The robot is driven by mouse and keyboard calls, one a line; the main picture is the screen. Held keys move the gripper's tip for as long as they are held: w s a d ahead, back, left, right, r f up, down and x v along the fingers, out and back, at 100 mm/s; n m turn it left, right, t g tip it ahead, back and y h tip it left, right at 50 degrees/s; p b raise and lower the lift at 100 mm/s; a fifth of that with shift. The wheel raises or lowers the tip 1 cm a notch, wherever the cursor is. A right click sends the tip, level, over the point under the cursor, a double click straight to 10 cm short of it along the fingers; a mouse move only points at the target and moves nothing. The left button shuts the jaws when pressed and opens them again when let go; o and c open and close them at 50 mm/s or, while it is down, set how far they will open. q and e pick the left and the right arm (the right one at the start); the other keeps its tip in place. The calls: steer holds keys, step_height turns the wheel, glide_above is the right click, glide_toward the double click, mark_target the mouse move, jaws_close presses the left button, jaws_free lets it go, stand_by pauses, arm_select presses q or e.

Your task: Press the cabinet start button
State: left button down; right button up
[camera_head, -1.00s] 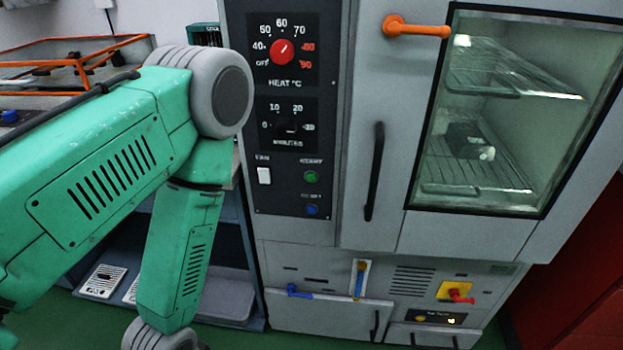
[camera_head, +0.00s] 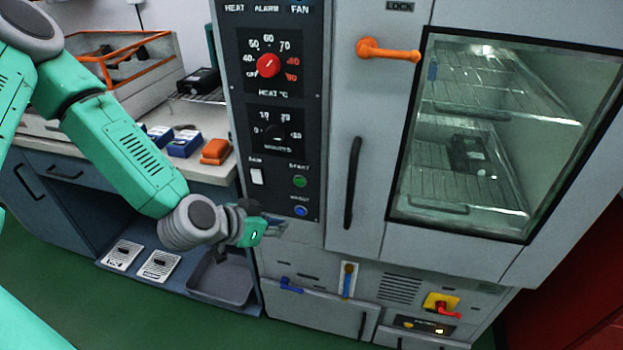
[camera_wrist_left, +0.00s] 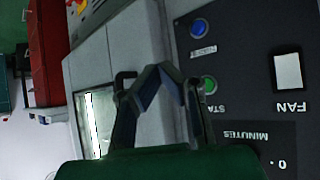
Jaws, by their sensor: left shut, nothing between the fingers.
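The green start button (camera_head: 299,181) is on the cabinet's dark control panel (camera_head: 313,140), under a START label. It also shows in the left wrist view (camera_wrist_left: 209,84), just beyond my fingers. A blue button (camera_head: 300,211) sits below it. My left gripper (camera_head: 284,226) is shut and empty, low in front of the panel, below and left of the green button and apart from it in the head view. In the left wrist view its fingers (camera_wrist_left: 168,75) come up from the bottom edge. My right gripper is not in view.
The white fan switch (camera_head: 257,177) and the red heat knob (camera_head: 268,65) are on the same panel. A black door handle (camera_head: 352,183) and an orange lock handle (camera_head: 387,50) stick out to the right. A bench (camera_head: 215,172) with small boxes stands left.

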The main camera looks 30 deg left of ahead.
mark_target(299, 182)
arm_select(q)
steer(key=shift+w+d+r+t, duration=0.15)
steer(key=shift+w+r+t, duration=0.15)
steer(key=shift+w+r, duration=0.25)
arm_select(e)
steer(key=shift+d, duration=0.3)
arm_select(q)
steer(key=w, duration=0.2)
steer(key=w+a+b, duration=0.1)
steer(key=w, duration=0.2)
steer(key=w+a, duration=0.1)
steer(key=w, duration=0.2)
steer(key=shift+w+a, duration=0.1)
steer(key=shift+w, duration=0.1)
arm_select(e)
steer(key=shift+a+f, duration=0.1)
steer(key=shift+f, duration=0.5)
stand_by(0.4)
arm_select(q)
steer(key=shift+w+a+r, duration=0.1)
steer(key=shift+w, duration=0.2)
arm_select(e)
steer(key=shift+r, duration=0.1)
